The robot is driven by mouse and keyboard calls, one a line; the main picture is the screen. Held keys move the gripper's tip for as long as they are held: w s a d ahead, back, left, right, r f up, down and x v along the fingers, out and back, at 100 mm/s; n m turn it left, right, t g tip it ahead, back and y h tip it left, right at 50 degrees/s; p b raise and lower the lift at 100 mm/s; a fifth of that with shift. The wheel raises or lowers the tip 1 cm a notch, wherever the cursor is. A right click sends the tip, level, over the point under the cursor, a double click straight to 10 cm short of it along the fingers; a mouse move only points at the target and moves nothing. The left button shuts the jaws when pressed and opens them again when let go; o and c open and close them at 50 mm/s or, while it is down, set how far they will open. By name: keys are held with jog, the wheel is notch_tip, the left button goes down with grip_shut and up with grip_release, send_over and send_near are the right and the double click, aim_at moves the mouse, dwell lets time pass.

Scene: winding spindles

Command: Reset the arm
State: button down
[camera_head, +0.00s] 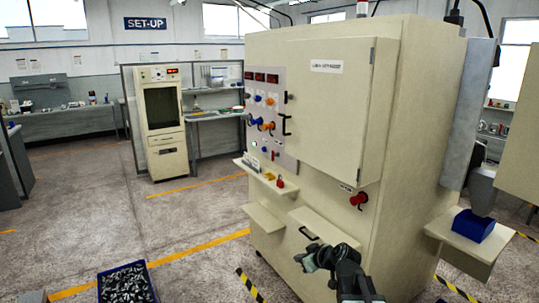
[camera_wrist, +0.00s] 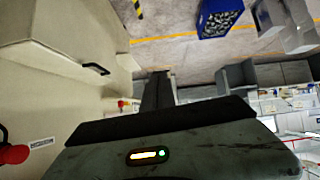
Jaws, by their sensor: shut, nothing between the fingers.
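My arm reaches in from the bottom of the head view, low in front of the large beige machine (camera_head: 335,120). My gripper (camera_head: 303,259) points left there, below a black drawer handle on the machine's front. In the wrist view my gripper (camera_wrist: 158,76) shows dark fingers close together, shut and empty. The machine (camera_wrist: 60,80) fills the left of that tilted view. I cannot tell the exact gap between my arm and the machine front.
A blue crate (camera_head: 103,290) of small metal parts stands on the floor at lower left; it also shows in the wrist view (camera_wrist: 202,30). A shelf (camera_head: 263,228) and red knob (camera_head: 358,199) jut from the machine. Open floor lies left.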

jog(key=s+a+f+g+h, duration=0.1)
jog(key=s+a+f+g, duration=0.2)
jog(key=s+f, duration=0.3)
jog(key=s+d+f+m+g+h, duration=0.1)
jog(key=s+d+m+g+h, duration=0.1)
jog(key=s, duration=0.5)
jog(key=s+d+f+m+g+h, duration=0.2)
jog(key=s+d+m+g, duration=0.2)
jog(key=s+d+m, duration=0.1)
jog(key=shift+s+d+f+h, duration=0.2)
jog(key=shift+s+d+h, duration=0.1)
jog(key=shift+s+d, duration=0.65)
jog(key=shift+s+a, duration=0.1)
jog(key=shift+a, duration=0.2)
